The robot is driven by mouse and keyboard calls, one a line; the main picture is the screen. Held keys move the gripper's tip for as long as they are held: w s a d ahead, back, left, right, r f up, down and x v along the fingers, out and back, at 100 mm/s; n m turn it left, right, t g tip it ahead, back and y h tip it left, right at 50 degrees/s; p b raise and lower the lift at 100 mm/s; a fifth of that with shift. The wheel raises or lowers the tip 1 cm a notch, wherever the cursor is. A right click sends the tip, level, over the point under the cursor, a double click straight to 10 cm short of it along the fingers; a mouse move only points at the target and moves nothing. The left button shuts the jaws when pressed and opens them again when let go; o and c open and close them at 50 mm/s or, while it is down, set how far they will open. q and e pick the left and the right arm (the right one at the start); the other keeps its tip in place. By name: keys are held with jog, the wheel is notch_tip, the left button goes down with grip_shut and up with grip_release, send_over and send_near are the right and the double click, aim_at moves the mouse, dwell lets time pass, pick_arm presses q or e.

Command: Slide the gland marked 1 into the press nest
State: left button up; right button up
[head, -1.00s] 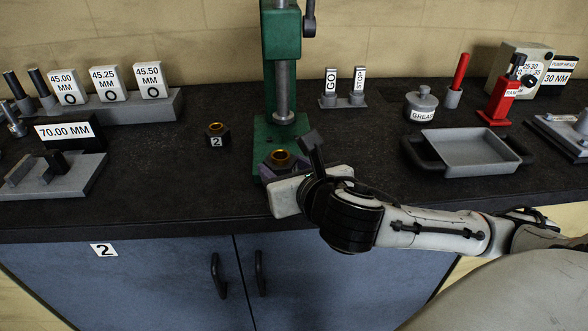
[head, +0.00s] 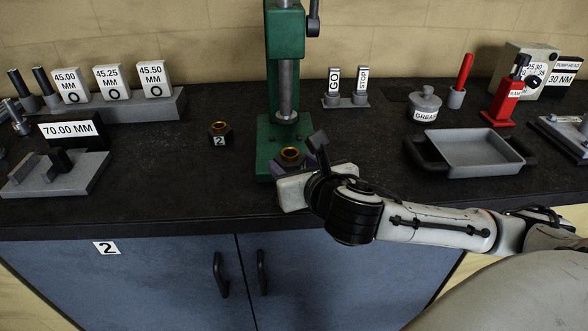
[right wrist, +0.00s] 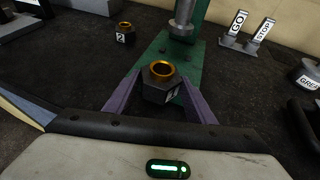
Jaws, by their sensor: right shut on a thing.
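The gland marked 1 (head: 290,156) is a dark hex body with a brass-coloured bore; its white label is partly seen in the right wrist view (right wrist: 161,84). My right gripper (right wrist: 160,90) is shut on it, one purple finger on each side, and the gland is upright. The green press (head: 268,135) stands behind, with its steel ram (head: 287,95) beyond the gland, not directly over it. The gland is at the front of the green base plate (right wrist: 160,52); whether it touches the plate I cannot tell. A separate nest cannot be made out. My left gripper is out of view.
A gland marked 2 (head: 220,133) stands left of the press. GO and STOP tags (head: 347,88) stand to the right behind. A grease pot (head: 424,104) and a grey tray (head: 465,153) are at right. A 70.00 MM block (head: 72,132) is at left.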

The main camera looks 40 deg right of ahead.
aim_at(305, 159)
jog(key=shift+w+d+f, duration=0.2)
jog(key=shift+w+d, duration=0.7)
jog(key=shift+w, duration=0.6)
jog(key=shift+w+d+f, duration=0.15)
jog(key=shift+w+d, duration=0.75)
jog(key=shift+w, duration=0.6)
jog(key=shift+w+d+f, duration=0.2)
jog(key=shift+w+d, duration=0.7)
jog(key=shift+w, duration=0.6)
jog(key=o, duration=1.6)
jog(key=shift+c, duration=0.2)
jog(key=shift+s+f, duration=0.1)
jog(key=shift+f, duration=0.15)
jog(key=v, duration=1)
jog(key=shift+s+r, duration=0.1)
jog(key=shift+r, duration=0.2)
